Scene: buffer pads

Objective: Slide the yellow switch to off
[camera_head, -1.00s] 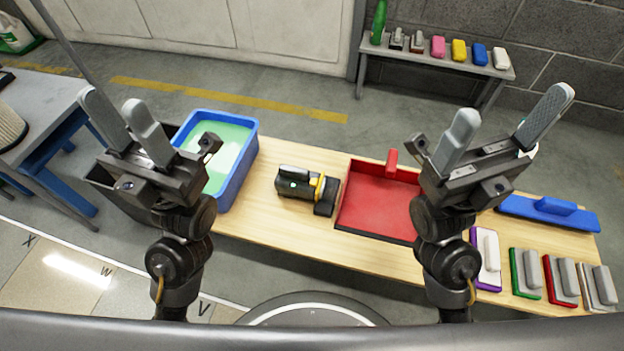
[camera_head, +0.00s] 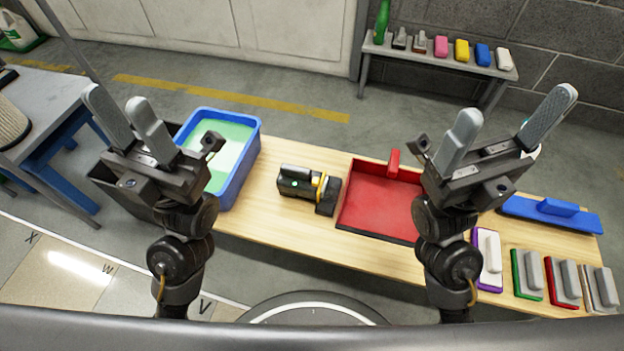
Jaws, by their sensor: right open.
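A black power tool (camera_head: 297,181) lies on the wooden table between my two grippers. It has a yellow part (camera_head: 320,186) near its right end, which may be the switch; its position is too small to read. A small light-green spot shows on the tool's body. My left gripper (camera_head: 125,115) is raised left of the tool, fingers apart and empty, partly in front of the blue tub. Neither gripper touches the tool.
A blue tub (camera_head: 247,160) with green liquid stands left of the tool. A red tray (camera_head: 375,208) lies to its right. Several pads (camera_head: 528,276) and a blue float (camera_head: 550,212) lie at the table's right end. A grey bench (camera_head: 440,57) stands behind.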

